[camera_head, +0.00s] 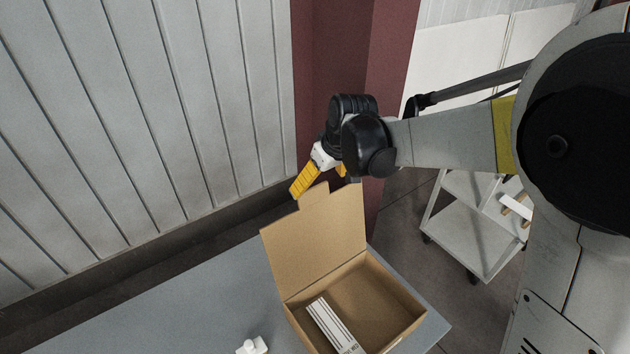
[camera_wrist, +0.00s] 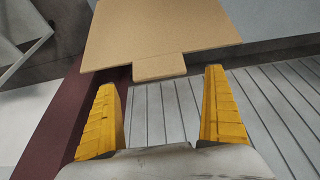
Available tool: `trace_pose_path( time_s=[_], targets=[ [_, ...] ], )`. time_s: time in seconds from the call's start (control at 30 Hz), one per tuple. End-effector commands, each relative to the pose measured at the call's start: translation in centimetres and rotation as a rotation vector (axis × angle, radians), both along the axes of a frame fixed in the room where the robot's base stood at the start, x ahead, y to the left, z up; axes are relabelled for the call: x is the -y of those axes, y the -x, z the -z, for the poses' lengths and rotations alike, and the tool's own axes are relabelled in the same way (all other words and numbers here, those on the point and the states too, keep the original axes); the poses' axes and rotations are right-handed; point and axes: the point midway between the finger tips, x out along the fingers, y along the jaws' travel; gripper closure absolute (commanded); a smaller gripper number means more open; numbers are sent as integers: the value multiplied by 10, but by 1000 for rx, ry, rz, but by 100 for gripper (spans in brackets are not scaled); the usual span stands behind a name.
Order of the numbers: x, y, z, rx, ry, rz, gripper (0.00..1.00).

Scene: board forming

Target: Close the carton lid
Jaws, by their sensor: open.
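A brown cardboard carton (camera_head: 409,316) stands on the table with its lid (camera_head: 318,238) raised upright at its back left side. A small tab sticks up from the lid's top edge. The lid and its tab also show in the wrist view (camera_wrist: 160,35). My gripper (camera_head: 318,177) has yellow fingers and is just above and behind the lid's top edge in the head view. In the wrist view the fingers (camera_wrist: 163,98) are spread apart with nothing between them, and the tab lies beyond the gap. I cannot tell whether a finger touches the lid.
A white striped item (camera_head: 330,327) lies inside the carton. A small white object (camera_head: 252,346) sits on the grey table (camera_head: 190,318) left of the carton. A ribbed wall (camera_head: 150,110) and a dark red column (camera_head: 335,60) stand behind. A grey cart (camera_head: 465,235) is at right.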

Motion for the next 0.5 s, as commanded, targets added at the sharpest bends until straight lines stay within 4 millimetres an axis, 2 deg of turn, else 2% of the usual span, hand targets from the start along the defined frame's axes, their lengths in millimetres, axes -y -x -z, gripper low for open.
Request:
trace_pose_path(
  time_s=[0.1, 0.23, 0.5],
  targets=[
    [-6, -9, 24, 1, 0, -1, 0],
    [-11, -16, 46, 1, 0, -1, 0],
    [-16, -24, 69, 1, 0, 1, 0]
  ],
)
